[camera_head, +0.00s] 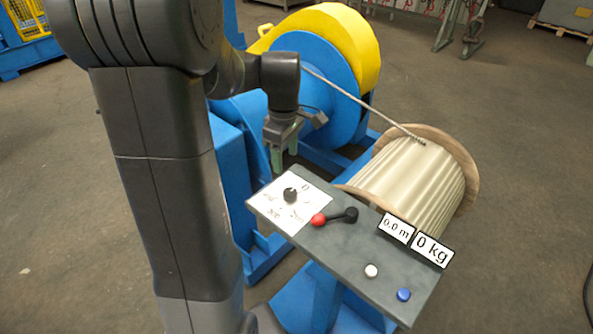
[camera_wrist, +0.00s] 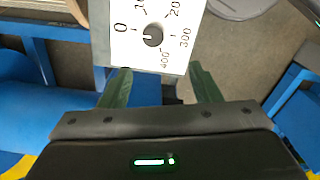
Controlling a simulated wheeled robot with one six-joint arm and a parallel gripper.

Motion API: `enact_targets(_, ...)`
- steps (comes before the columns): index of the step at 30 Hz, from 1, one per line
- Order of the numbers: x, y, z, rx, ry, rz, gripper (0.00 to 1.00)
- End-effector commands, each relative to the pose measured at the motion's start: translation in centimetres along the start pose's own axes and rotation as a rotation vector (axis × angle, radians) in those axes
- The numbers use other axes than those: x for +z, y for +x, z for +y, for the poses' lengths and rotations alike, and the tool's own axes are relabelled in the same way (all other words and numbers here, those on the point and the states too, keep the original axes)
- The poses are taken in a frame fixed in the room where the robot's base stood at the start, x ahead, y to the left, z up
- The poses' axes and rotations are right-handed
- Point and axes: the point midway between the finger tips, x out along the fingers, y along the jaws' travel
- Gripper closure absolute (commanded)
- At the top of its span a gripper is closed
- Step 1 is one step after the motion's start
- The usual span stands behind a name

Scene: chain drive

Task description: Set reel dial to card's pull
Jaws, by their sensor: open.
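The reel dial is a black knob (camera_head: 290,195) on a white scale plate (camera_head: 310,185), at the left end of a grey control panel (camera_head: 345,243). In the wrist view the knob (camera_wrist: 153,36) sits inside a ring of numbers including 0, 200, 300 and 400. A light mark on the knob seems to face the 0 side, but it is small. My gripper (camera_head: 283,150) is above and behind the panel's left end. Its green fingers (camera_wrist: 160,82) are apart and empty, with the knob beyond their tips. I see no readable card.
The panel also carries a red-tipped lever (camera_head: 337,216), displays reading 0.0 m (camera_head: 396,229) and 0 kg (camera_head: 432,249), a white button (camera_head: 371,271) and a blue button (camera_head: 404,294). A rope runs from the blue and yellow machine (camera_head: 340,40) to a wooden-flanged reel (camera_head: 415,180) behind the panel.

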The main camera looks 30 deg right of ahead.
Motion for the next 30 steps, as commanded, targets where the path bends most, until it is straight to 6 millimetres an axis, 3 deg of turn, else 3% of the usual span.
enact_targets(8, 0.3, 1.9, 0.6, -0.004, -0.012, 0.000, 0.43)
enact_targets(21, 0.3, 10.8, 0.6, -0.005, -0.010, 0.000, 0.43)
enact_targets(30, 0.2, 13.8, 0.6, -0.001, -0.010, 0.001, 0.43)
